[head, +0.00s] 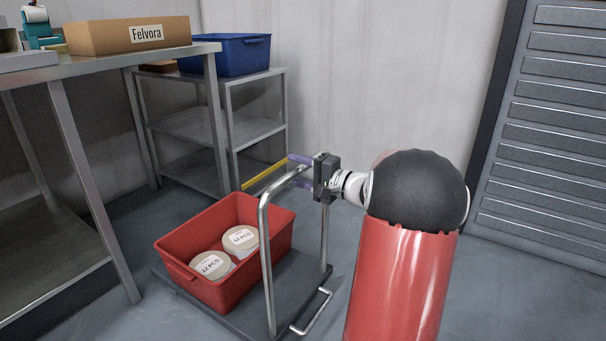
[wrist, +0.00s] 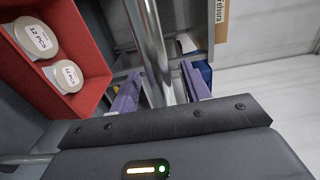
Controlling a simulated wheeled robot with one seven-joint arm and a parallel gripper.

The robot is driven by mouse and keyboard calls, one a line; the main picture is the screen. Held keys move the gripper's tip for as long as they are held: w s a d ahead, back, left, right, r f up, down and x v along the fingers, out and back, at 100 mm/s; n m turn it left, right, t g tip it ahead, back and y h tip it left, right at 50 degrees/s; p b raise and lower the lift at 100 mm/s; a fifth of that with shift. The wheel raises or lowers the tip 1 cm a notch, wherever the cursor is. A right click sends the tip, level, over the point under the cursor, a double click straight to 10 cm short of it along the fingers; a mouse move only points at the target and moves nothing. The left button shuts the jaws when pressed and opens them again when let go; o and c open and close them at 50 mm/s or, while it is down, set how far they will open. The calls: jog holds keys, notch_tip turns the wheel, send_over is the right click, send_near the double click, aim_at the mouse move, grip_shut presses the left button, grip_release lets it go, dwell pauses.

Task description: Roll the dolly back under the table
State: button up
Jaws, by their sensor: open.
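The dolly is a flat dark platform (head: 175,281) with an upright bent metal handle (head: 266,262). It carries a red crate (head: 178,268) and stands on the floor to the right of the steel table (head: 85,68), outside its legs. My gripper (head: 299,164) is at the top of the handle, reaching in from the right. In the wrist view my gripper's purple fingers (wrist: 160,86) are apart, with the metal handle (wrist: 150,40) between them. I cannot tell whether either finger touches the handle. The crate also shows in the wrist view (wrist: 88,30).
The crate holds two round "12 PCS" tubs (head: 240,239). A cardboard Felvora box (head: 128,36) is on the table. Behind stands a metal shelf (head: 195,125) with a blue bin (head: 228,54). A grey slatted unit (head: 545,130) is at right. Floor beneath the table looks clear.

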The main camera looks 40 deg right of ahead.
grip_shut()
jog(key=shift+f, duration=0.1)
dwell(1.2)
